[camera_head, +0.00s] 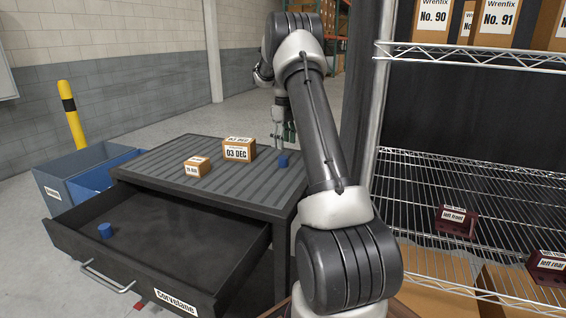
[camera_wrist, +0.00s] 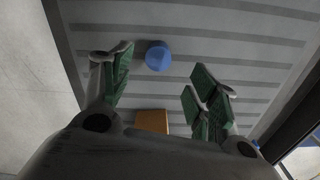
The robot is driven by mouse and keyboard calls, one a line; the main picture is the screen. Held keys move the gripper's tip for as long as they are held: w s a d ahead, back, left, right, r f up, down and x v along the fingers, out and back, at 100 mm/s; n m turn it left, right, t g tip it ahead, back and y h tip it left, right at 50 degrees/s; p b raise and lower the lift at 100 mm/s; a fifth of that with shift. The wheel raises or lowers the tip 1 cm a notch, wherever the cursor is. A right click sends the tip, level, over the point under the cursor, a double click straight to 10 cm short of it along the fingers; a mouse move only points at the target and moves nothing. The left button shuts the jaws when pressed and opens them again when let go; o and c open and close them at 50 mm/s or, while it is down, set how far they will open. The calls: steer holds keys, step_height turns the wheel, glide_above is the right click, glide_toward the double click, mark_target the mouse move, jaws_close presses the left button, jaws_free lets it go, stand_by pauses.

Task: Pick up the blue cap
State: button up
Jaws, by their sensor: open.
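A blue cap (camera_head: 283,161) stands on the ribbed grey top of the workbench (camera_head: 232,194), near its right side. It also shows in the wrist view (camera_wrist: 158,56), ahead of my fingertips and between their lines, a little nearer the left finger. A second blue cap (camera_head: 105,230) lies in the open drawer (camera_head: 165,245) of the bench. My gripper (camera_head: 285,132) is above the far right part of the top, partly hidden by my arm in the head view. In the wrist view my gripper (camera_wrist: 160,75) has its green-padded fingers wide apart, with nothing held.
Two labelled boxes, a larger one (camera_head: 238,149) and a smaller one (camera_head: 197,167), stand left of the cap. Blue bins (camera_head: 75,177) are at the left, a wire shelf (camera_head: 470,170) at the right. A yellow post (camera_head: 71,115) stands behind the bins.

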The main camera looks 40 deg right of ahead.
mark_target(283, 157)
steer(key=f, duration=0.3)
steer(key=shift+w+d+f, duration=0.15)
steer(key=shift+d, duration=0.1)
steer(key=f, duration=0.5)
steer(key=shift+w+a+f, duration=0.15)
steer(key=shift+a+f, duration=0.05)
steer(key=c, duration=0.8)
